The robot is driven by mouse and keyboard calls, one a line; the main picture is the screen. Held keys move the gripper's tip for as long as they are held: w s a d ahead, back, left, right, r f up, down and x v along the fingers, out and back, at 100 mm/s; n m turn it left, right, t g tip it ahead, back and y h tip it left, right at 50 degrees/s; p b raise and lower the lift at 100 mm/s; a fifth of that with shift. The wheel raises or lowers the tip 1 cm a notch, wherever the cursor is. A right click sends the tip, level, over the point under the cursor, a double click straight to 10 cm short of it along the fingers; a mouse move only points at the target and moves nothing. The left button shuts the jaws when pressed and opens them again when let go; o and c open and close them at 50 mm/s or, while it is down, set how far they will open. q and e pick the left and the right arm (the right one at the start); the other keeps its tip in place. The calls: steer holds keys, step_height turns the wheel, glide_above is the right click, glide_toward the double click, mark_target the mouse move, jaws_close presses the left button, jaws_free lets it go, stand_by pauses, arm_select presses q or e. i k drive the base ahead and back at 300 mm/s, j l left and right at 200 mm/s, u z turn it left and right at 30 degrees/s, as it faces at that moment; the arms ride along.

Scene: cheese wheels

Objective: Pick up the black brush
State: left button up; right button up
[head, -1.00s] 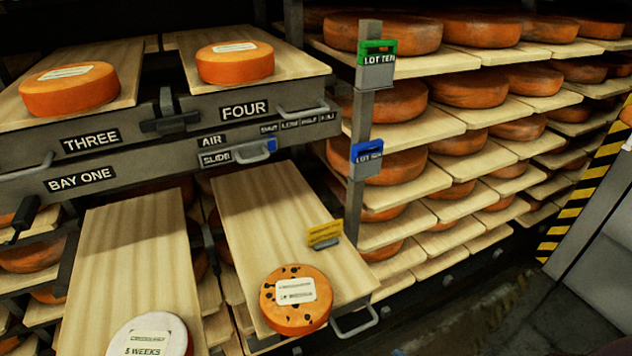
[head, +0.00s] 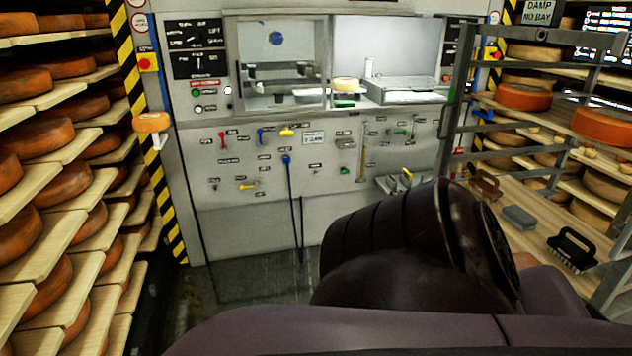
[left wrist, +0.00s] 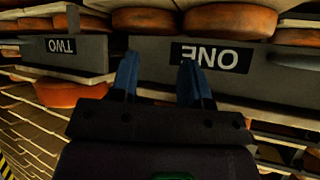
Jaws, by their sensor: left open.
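The black brush (head: 572,250) lies on a light wooden shelf (head: 540,262) at the right of the head view, its loop handle up and bristles down. My arm links fill the lower middle of that view, to the left of the brush. No gripper shows in the head view. In the left wrist view my left gripper (left wrist: 160,78) is open and empty, its two blue fingers apart in front of grey shelf fronts labelled ONE (left wrist: 210,57) and TWO (left wrist: 62,46). The brush is not in the left wrist view. My right gripper is not in view.
A grey block (head: 519,217) and a brown brush (head: 485,185) lie beyond the black brush on the shelf. Grey metal rails (head: 600,85) frame that rack. A control panel (head: 310,150) stands ahead. Cheese racks (head: 60,190) line the left. Floor (head: 240,285) shows between.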

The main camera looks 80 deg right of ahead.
mark_target(579, 259)
steer(key=z, duration=4.05)
steer(key=i+j+u, duration=0.35)
steer(key=u, duration=0.15)
steer(key=i+j+u, duration=0.15)
steer(key=u, duration=0.2)
steer(key=i+u, duration=0.35)
steer(key=i+j+z, duration=0.15)
steer(key=i, duration=0.15)
steer(key=i+j+z, duration=0.15)
steer(key=i+z, duration=0.2)
steer(key=z, duration=0.2)
steer(key=i+j+z, duration=0.15)
steer(key=z, duration=0.25)
steer(key=i+j+z, duration=0.2)
steer(key=z, duration=0.2)
